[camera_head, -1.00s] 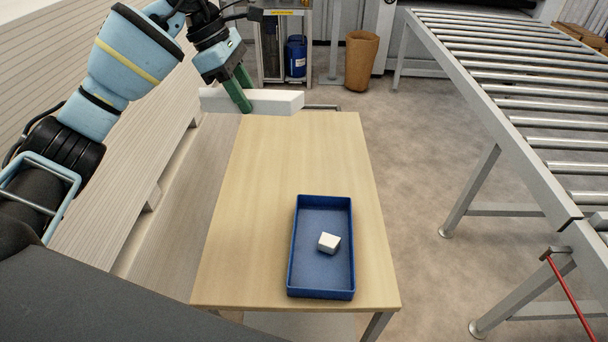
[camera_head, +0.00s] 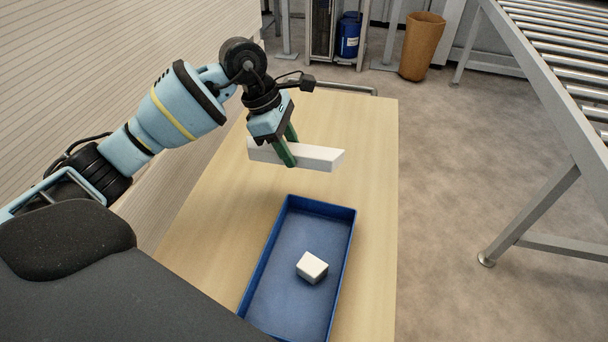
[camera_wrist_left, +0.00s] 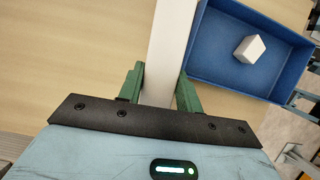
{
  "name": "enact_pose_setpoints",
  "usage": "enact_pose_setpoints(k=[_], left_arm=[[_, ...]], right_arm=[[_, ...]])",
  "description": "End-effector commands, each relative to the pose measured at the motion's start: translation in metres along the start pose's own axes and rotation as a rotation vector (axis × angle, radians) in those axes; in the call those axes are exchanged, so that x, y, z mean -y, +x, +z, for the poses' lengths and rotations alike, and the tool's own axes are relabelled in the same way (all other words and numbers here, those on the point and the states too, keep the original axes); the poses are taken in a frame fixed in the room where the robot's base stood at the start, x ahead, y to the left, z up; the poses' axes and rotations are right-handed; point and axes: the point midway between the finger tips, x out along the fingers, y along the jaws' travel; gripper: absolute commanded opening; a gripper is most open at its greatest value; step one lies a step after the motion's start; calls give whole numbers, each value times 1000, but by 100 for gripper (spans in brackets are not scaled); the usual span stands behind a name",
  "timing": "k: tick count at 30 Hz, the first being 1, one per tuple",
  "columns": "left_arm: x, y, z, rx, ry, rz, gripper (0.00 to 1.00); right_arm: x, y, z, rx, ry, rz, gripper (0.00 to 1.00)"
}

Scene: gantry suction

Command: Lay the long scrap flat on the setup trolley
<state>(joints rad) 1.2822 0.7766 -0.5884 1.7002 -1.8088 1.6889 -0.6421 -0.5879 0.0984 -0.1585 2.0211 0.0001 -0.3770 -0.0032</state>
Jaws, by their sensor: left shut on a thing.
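The long scrap (camera_head: 318,157) is a white bar, held crosswise between the green fingers of my left gripper (camera_head: 290,160). It appears to be above the far half of the wooden trolley top (camera_head: 372,200), though the exact gap under it is hard to judge. In the left wrist view the scrap (camera_wrist_left: 168,50) runs away from between the two fingers (camera_wrist_left: 158,92), beside the blue tray. My right gripper is in neither current view.
A blue tray (camera_head: 350,228) stands on the near part of the trolley with a small white block (camera_head: 312,267) in it. A roller conveyor (camera_head: 545,90) is at right and a brown bin (camera_head: 422,46) at the back. The trolley top around the scrap looks clear.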

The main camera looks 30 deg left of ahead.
Motion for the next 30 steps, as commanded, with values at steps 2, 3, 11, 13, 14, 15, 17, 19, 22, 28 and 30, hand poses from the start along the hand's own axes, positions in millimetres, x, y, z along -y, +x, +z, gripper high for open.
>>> enact_pose_setpoints(k=[2,3,11,13,14,15,17,19,22,28,30], left_arm=[[0,0,0,1,0,2,7],[0,3,-1,0,0,1,7],[0,42,-18,0,-1,-2,7],[0,50,-21,0,-1,0,7],[0,52,-21,1,0,1,7],[0,54,-22,2,0,1,7],[0,56,-23,2,1,1,7],[0,56,-23,2,1,2,7],[0,58,-24,1,1,0,7],[0,80,-33,1,-1,-2,7],[0,88,-36,0,0,0,7]], right_arm=[[-1,0,-4,-7,-3,1,0],[-2,0,-4,-8,-4,2,0],[-3,-1,-6,-12,-6,2,0],[-3,-1,-5,-12,-6,3,0],[-3,-1,-5,-11,-6,3,0],[-3,-1,-4,-10,-7,3,0],[-3,-1,-3,-8,-7,3,0],[-3,0,-2,-5,-7,3,0],[-3,0,-1,-2,-7,3,0],[-3,0,-1,-3,-7,3,0],[-3,0,-1,-3,-7,3,0]])
